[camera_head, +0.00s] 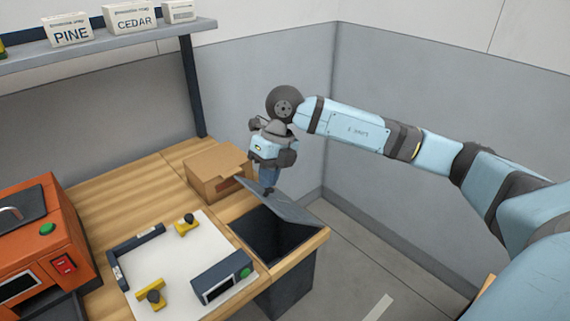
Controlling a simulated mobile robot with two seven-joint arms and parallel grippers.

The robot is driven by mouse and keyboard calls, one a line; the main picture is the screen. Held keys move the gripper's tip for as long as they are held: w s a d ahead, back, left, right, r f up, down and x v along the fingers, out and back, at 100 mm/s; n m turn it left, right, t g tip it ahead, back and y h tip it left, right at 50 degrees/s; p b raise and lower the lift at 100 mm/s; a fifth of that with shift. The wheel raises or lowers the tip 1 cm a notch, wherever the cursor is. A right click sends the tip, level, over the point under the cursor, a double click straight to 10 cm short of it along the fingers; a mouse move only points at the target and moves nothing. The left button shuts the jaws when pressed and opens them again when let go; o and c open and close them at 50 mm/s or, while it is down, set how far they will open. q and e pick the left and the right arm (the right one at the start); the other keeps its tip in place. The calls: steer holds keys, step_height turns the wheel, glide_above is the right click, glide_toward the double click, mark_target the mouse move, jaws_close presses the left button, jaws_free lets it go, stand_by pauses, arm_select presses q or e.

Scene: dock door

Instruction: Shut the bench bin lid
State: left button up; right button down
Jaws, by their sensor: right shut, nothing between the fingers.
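The bench bin (285,291) is a dark bin set into the right end of the wooden bench, and its dark opening (270,240) shows. Its grey lid (290,209) is raised at a tilt along the opening's far side. My right gripper (268,190) reaches in from the right and points down at the lid. It is shut and empty, with its fingertips at the upper left part of the lid. I cannot tell whether they touch it. My left gripper is not in view.
A cardboard box (208,172) stands behind the bin, close to my right gripper. A white board (180,262) with yellow clamps lies left of the opening. An orange machine (40,250) stands at the far left. A shelf (110,42) holds PINE and CEDAR boxes. Floor right of the bench is mostly clear.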

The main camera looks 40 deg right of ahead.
steer(key=shift+h, duration=0.8)
steer(key=a+f+b, duration=0.1)
steer(key=a+f, duration=0.1)
steer(key=f, duration=0.1)
steer(key=a+f+b, duration=0.2)
steer(key=a+f, duration=0.1)
steer(key=a+f+b, duration=0.1)
steer(key=a+f, duration=0.2)
steer(key=shift+s+f+b, duration=0.3)
steer(key=shift+s+f, duration=0.05)
steer(key=shift+f, duration=0.05)
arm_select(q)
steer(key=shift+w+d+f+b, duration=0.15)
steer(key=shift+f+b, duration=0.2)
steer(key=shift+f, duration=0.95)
arm_select(e)
steer(key=shift+a+f+h, duration=0.2)
steer(key=shift+f+h, duration=0.2)
steer(key=shift+f, duration=0.15)
steer(key=shift+a+f+h, duration=0.15)
steer(key=shift+f+h, duration=0.25)
steer(key=shift+f, duration=0.15)
